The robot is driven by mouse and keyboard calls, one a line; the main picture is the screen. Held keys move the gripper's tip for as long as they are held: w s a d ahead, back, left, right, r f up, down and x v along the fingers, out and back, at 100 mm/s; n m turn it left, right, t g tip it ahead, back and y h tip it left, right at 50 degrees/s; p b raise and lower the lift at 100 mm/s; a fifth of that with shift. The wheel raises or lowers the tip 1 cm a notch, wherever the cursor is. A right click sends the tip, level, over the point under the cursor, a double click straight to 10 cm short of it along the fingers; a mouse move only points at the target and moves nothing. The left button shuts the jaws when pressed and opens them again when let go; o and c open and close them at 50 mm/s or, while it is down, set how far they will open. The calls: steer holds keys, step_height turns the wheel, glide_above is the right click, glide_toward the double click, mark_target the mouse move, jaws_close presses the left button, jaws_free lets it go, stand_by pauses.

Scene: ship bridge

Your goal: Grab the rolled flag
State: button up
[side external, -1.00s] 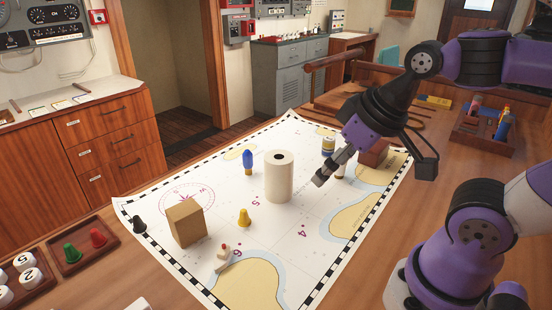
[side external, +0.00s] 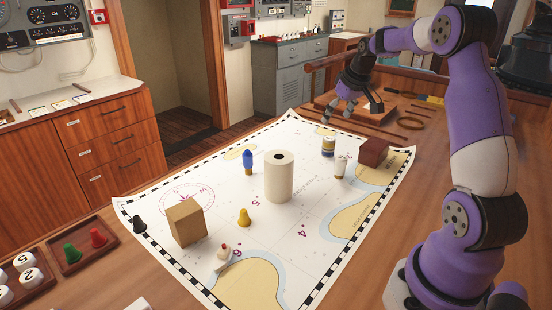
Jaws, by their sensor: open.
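I cannot make out for certain which thing is the rolled flag. A cream upright roll with a dark hole in its top (side external: 278,178) stands on the middle of the chart (side external: 318,205). My gripper (side external: 338,112) is open, pointing down over the far side of the table, behind and right of the roll. It appears empty and is near a flat wooden board (side external: 318,101); I cannot tell whether it touches it.
The chart also bears a tan block (side external: 186,223), a blue piece (side external: 249,161), a yellow pawn (side external: 244,217), a white figure (side external: 222,256), two small cylinders and a dark red box (side external: 374,152). A ring (side external: 410,122) lies at the back right. A tray (side external: 85,247) holds pawns.

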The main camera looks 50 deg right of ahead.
mark_target(331, 140)
steer(key=d+f, duration=0.1)
steer(key=f, duration=0.1)
steer(key=d+f, duration=0.1)
steer(key=f, duration=0.1)
steer(key=w+d+f, duration=0.1)
steer(key=shift+d+f, duration=0.2)
steer(key=shift+f, duration=0.2)
steer(key=x, duration=0.6)
steer(key=shift+w+a, duration=0.1)
steer(key=shift+a, duration=0.25)
steer(key=c, duration=1.1)
